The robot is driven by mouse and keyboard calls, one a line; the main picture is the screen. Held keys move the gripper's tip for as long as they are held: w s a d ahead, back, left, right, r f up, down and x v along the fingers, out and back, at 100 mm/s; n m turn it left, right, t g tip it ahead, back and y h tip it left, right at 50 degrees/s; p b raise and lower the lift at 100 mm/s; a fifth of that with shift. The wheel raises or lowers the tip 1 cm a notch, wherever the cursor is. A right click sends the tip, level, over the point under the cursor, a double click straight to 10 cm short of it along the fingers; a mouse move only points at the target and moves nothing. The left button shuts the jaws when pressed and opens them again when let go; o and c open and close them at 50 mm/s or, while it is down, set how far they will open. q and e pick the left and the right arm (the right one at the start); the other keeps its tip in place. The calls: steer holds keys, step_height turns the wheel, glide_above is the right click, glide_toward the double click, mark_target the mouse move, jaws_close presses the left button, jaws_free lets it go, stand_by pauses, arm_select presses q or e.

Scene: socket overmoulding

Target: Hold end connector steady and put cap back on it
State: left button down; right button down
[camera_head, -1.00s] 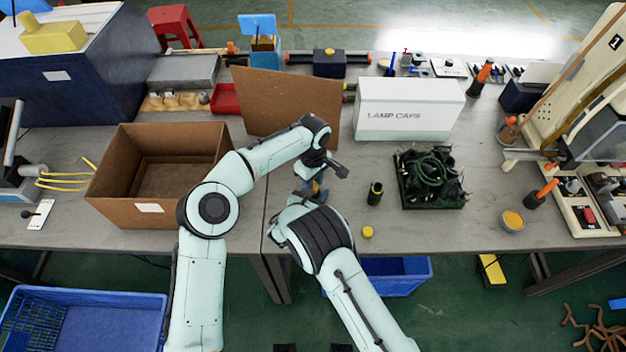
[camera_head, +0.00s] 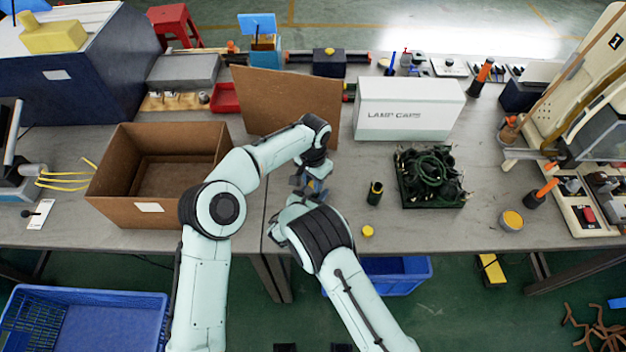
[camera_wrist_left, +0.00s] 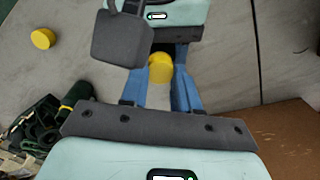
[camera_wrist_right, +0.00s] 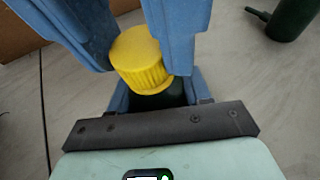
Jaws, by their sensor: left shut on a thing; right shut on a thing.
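My left gripper (camera_head: 312,184) points down just above my right gripper, near the table's front edge. It is shut on a yellow ribbed cap (camera_wrist_right: 140,60), which also shows between its blue fingers in the left wrist view (camera_wrist_left: 160,68). In the right wrist view, my right gripper (camera_wrist_right: 160,98) is shut on a dark green end connector (camera_wrist_right: 160,99), mostly hidden below the cap. The cap is at the connector's top, slightly tilted in that view. I cannot tell whether it is seated. In the head view my right wrist hides the right fingers.
Another green connector (camera_head: 375,193) stands on the table, with a loose yellow cap (camera_head: 368,231) nearby. A dark tray of green parts (camera_head: 432,205) is to the right. An open cardboard box (camera_head: 110,206) is left, a white box (camera_head: 408,108) behind.

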arm_select(q)
steer(key=m, duration=0.5)
steer(key=shift+m, duration=0.4)
steer(key=c, duration=0.8)
jaws_free()
steer(key=shift+r, duration=2.25)
steer(key=shift+c, duration=0.5)
